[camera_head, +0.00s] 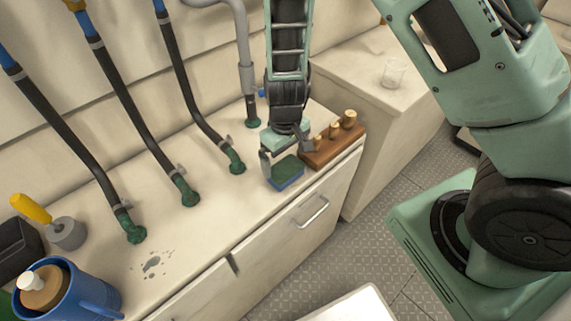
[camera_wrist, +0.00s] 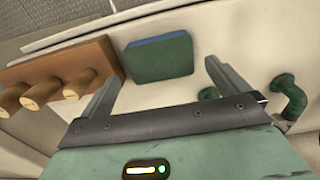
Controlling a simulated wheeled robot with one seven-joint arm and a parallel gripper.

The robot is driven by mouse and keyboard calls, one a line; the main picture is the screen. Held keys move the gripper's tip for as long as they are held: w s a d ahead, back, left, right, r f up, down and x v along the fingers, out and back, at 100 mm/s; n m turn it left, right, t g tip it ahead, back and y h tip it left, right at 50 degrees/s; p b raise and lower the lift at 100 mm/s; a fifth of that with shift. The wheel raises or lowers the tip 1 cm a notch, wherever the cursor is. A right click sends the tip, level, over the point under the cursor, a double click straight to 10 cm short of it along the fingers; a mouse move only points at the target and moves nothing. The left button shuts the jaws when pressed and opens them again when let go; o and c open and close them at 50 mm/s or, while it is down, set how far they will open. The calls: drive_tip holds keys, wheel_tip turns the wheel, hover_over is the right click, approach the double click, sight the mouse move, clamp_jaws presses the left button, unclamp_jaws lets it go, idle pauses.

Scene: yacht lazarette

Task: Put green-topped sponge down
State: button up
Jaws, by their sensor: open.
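The green-topped sponge (camera_head: 286,173) lies on the cream counter near its front edge, with a blue lower layer showing along its side. In the wrist view the sponge (camera_wrist: 160,58) lies flat, green face up, beyond the fingertips and roughly between them in the picture. My gripper (camera_head: 285,158) is open and just above and behind the sponge in the head view; it also shows in the wrist view (camera_wrist: 163,75), with nothing between its fingers. Whether a finger still touches the sponge cannot be told.
A wooden block with several pegs (camera_head: 333,147) stands close beside the sponge and my gripper. Green-ended hoses (camera_head: 237,162) meet the counter to the left. A blue mug (camera_head: 85,297) and dark stains (camera_head: 152,263) are at lower left.

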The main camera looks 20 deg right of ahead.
sight(285, 168)
wheel_tip(285, 168, up, 7)
drive_tip(key=s+a+r+n, duration=0.2)
drive_tip(key=s+a+r, duration=0.1)
drive_tip(key=s+r, duration=0.5)
drive_tip(key=s+a+r+n, duration=0.2)
drive_tip(key=s+r, duration=0.5)
drive_tip(key=s, duration=0.5)
drive_tip(key=shift+a+r+y+p, duration=0.3)
drive_tip(key=shift+a+r, duration=0.1)
drive_tip(key=shift+a, duration=0.2)
